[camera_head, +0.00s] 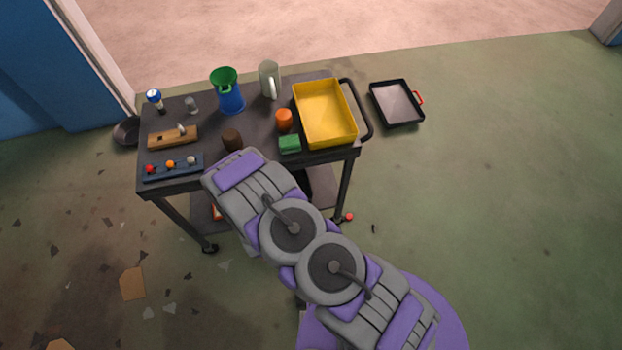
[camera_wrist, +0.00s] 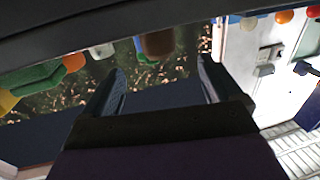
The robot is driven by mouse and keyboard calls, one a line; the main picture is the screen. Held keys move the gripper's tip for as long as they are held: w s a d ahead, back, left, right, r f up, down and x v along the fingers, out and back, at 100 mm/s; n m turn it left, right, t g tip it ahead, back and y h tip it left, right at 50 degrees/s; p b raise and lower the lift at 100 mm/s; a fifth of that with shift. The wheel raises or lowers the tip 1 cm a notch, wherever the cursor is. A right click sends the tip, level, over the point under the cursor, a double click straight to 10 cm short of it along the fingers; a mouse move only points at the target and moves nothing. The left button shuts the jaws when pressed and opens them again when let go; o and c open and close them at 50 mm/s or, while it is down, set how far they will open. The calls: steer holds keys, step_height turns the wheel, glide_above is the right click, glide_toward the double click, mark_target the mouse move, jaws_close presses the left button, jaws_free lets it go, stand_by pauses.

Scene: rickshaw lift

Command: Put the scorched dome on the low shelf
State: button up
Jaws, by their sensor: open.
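A dark brown rounded piece (camera_head: 232,138), which looks like the scorched dome, stands on the cart top near its front edge. In the wrist view the brown piece (camera_wrist: 158,43) shows beyond and between the fingertips, apart from them. My gripper (camera_wrist: 161,75) is open and empty. In the head view my arm reaches to the cart's front edge and hides the gripper. The low shelf (camera_head: 322,196) is under the cart top, mostly hidden by my arm.
On the cart top (camera_head: 207,135) are a yellow tray (camera_head: 351,133), green block (camera_head: 289,144), orange cup (camera_head: 284,120), blue-green container (camera_head: 230,97), pale mug (camera_head: 268,80), wooden plane (camera_head: 172,138) and ball rack (camera_head: 174,168). A black pan (camera_head: 397,103) lies on the floor at right.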

steer(key=shift+w+r, duration=0.1)
steer(key=w+r, duration=0.1)
steer(key=w+d+r+m+g+h, duration=0.1)
steer(key=w+r+m+g+h, duration=0.1)
steer(key=w, duration=0.1)
steer(key=shift+w+d, duration=0.1)
steer(key=shift+d, duration=0.1)
steer(key=s+d+r+g+h, duration=0.1)
steer(key=s+d+r+g, duration=0.25)
steer(key=d+r, duration=0.25)
steer(key=s+d+r+m+g+h, duration=0.1)
steer(key=s+d+r+g, duration=0.25)
steer(key=d+r, duration=0.3)
steer(key=s+d+r+g+h, duration=0.1)
steer(key=s+d+r+g, duration=0.25)
steer(key=d+r, duration=0.3)
steer(key=s+d+r+g, duration=0.2)
steer(key=s+d, duration=0.3)
steer(key=s, duration=0.4)
steer(key=s+d+r+m+g+h, duration=0.1)
steer(key=s+d+r, duration=0.3)
steer(key=s, duration=0.4)
steer(key=s+d+r+g+h, duration=0.1)
steer(key=s+d+r+g, duration=0.1)
steer(key=s+d, duration=0.4)
steer(key=s+r, duration=0.1)
steer(key=s, duration=0.2)
steer(key=shift+s+m+g, duration=0.35)
steer(key=shift+m, duration=0.05)
